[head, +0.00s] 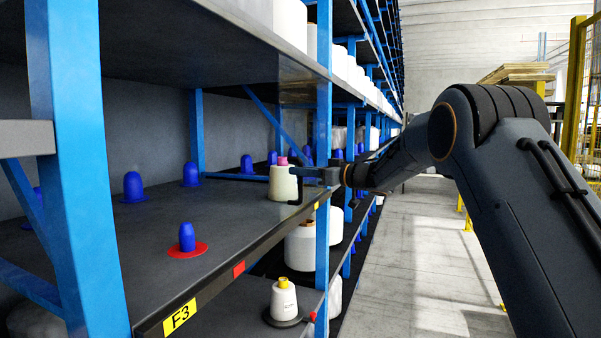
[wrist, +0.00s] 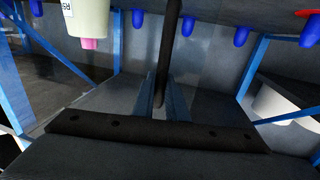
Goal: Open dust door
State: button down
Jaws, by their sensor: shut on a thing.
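In the head view my gripper (head: 302,186) is at the front of a shelf (head: 130,262), at the right end of the bay, just in front of a cream bobbin (head: 283,184) with a pink top. In the wrist view, which is upside down, my gripper (wrist: 163,98) has its two fingers shut on a dark rod (wrist: 168,45) that runs away toward the shelf. The same bobbin (wrist: 86,18) stands to one side, apart from the fingers. I cannot make out a dust door panel in either view. The rod's end between the fingers is partly hidden.
Blue rack posts (head: 323,200) stand close to my gripper. Blue pegs (head: 187,238) rise from the shelf. A white bobbin with a yellow top (head: 284,300) is on the lower shelf. The aisle floor (head: 420,270) on the right is clear beneath my arm.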

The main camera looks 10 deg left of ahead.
jog(key=shift+r, duration=0.1)
jog(key=c, duration=1.8)
grip_release()
jog(key=shift+a, duration=0.2)
jog(key=shift+o, duration=0.2)
jog(key=shift+d, duration=0.15)
jog(key=shift+d, duration=0.25)
jog(key=b+v, duration=0.3)
jog(key=v, duration=0.4)
jog(key=shift+s, duration=0.2)
jog(key=shift+d, duration=0.1)
